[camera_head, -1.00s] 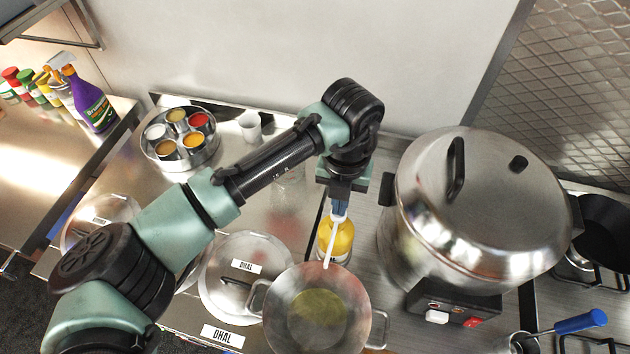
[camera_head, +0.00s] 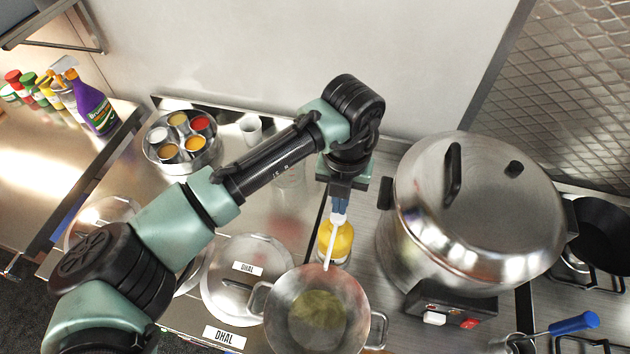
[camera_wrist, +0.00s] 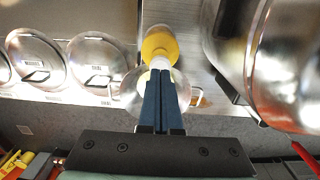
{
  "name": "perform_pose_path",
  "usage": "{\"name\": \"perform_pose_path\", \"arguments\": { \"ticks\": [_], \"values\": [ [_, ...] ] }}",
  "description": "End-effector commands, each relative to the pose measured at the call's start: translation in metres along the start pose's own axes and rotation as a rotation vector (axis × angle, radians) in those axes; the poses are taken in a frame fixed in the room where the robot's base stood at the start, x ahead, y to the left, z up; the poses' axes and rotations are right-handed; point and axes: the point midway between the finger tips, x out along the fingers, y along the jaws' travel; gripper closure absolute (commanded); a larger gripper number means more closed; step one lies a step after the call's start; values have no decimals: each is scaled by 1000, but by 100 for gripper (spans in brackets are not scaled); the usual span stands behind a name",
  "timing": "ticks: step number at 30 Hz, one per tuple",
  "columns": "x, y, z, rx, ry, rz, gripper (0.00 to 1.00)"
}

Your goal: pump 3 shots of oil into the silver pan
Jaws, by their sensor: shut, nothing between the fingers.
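The silver pan (camera_head: 345,332) stands at the front middle, with yellowish oil (camera_head: 317,313) in its bottom. The oil bottle (camera_head: 337,241), yellow with a white pump top, stands upright just behind the pan. Its long white spout (camera_head: 329,246) points over the pan's back rim. My gripper (camera_head: 340,207) is shut with nothing between its fingers, directly above the pump head. In the wrist view the shut fingers (camera_wrist: 161,85) point at the bottle (camera_wrist: 160,43), and the pan (camera_wrist: 131,91) is partly hidden behind them. I cannot tell whether the fingertips touch the pump.
A large lidded steel pot (camera_head: 478,215) stands close to the right of the bottle. A lid labelled DHAL (camera_head: 228,297) lies left of the pan. A round spice tin (camera_head: 207,160) and a white cup (camera_head: 250,128) stand behind my arm. A blue-handled utensil (camera_head: 573,323) is at the right.

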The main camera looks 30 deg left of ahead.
Motion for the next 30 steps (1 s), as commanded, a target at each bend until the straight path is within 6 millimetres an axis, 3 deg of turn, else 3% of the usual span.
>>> {"name": "perform_pose_path", "arguments": {
  "ticks": [18, 30],
  "values": [
    [-59, 0, 0, 0, 0, -1, 100],
    [-58, 0, 0, 0, 0, 0, 100]
  ]
}}
